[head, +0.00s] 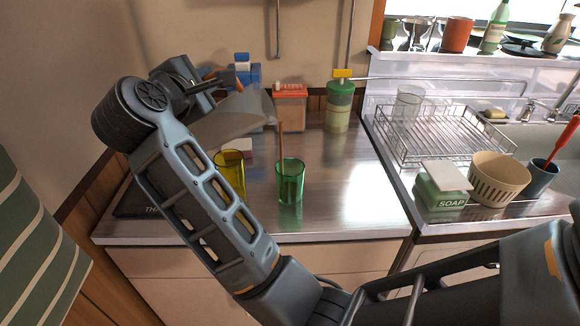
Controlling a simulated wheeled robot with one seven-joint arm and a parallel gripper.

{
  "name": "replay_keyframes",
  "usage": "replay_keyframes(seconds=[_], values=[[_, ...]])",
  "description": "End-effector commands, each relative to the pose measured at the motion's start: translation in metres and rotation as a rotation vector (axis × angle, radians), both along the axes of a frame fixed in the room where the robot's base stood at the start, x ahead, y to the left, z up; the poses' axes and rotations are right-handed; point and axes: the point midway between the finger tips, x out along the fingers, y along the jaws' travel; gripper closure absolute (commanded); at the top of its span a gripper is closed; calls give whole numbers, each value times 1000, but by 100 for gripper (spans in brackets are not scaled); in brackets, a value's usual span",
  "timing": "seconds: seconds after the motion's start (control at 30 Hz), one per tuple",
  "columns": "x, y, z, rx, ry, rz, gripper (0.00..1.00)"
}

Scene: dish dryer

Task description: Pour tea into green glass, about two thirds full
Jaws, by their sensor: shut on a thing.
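The green glass (290,184) stands upright on the steel counter. My gripper (232,82) is above and to the left of it, shut on a grey pitcher (228,122). The pitcher is tilted, its spout toward the right and above the green glass. A thin brown stream of tea (280,132) falls from near the spout to the glass's mouth. The tea level inside the glass is hard to make out. The pitcher's handle and my fingers' contact with it are partly hidden.
A yellow glass (230,172) stands just left of the green one, partly behind my arm. Behind are an orange box (291,108) and a green bottle (339,108). A dish rack (450,138) and soap box (441,192) are right. Counter right of the green glass is clear.

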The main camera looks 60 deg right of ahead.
Motion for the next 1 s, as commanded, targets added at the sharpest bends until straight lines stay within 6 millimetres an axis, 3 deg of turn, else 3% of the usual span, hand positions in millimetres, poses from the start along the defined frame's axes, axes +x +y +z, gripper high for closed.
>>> replay_keyframes(seconds=[1.0], values=[[-2, -2, -1, 18, -32, 0, 100]])
